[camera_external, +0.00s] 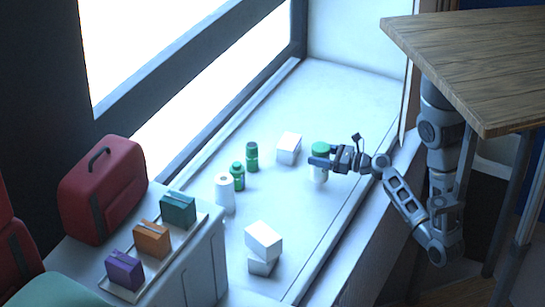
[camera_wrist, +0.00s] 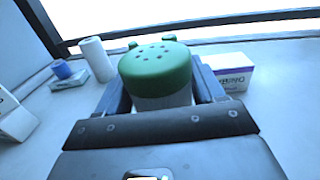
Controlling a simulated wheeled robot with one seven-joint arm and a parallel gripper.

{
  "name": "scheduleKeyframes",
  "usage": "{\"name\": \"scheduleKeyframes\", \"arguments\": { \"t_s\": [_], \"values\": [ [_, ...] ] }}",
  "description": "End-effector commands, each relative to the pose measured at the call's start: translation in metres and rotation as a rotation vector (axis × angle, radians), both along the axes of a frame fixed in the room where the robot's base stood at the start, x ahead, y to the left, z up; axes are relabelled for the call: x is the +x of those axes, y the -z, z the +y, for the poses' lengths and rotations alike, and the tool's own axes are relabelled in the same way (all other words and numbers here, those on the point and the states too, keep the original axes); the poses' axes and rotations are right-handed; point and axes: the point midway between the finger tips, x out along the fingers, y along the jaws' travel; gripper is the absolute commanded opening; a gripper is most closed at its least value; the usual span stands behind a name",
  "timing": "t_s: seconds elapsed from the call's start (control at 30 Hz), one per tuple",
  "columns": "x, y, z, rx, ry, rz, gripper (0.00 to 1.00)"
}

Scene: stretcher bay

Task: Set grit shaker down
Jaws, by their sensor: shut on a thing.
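The grit shaker (camera_external: 320,149) has a green lid and a pale body. In the wrist view the grit shaker (camera_wrist: 157,74) stands between the fingers, its domed green lid with small dark holes facing the camera. My gripper (camera_external: 318,163) is shut on the shaker from the right side. In the wrist view my gripper (camera_wrist: 158,95) has a finger on each side of it. The shaker looks upright over the white window ledge (camera_external: 352,96). I cannot tell whether its base touches the ledge. The lower body is partly hidden by my gripper.
A white box (camera_external: 288,148) stands just left of the shaker. Two green bottles (camera_external: 251,156) (camera_external: 237,175) and a white roll (camera_external: 225,193) stand further left. Stacked white boxes (camera_external: 263,242) are nearer the front. A wooden table (camera_external: 475,60) overhangs at right.

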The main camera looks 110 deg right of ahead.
Motion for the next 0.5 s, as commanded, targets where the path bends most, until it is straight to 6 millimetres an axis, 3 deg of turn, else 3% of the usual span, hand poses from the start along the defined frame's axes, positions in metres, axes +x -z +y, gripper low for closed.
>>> {"name": "scheduleKeyframes", "arguments": {
  "t_s": [0.1,0.2,0.5],
  "values": [
    [-0.001,0.021,0.000,0.003,0.002,-0.001,0.26],
    [0.000,0.029,0.000,0.003,0.001,-0.001,0.26],
    [0.000,0.030,0.000,-0.001,0.000,-0.001,0.26]
  ]
}}
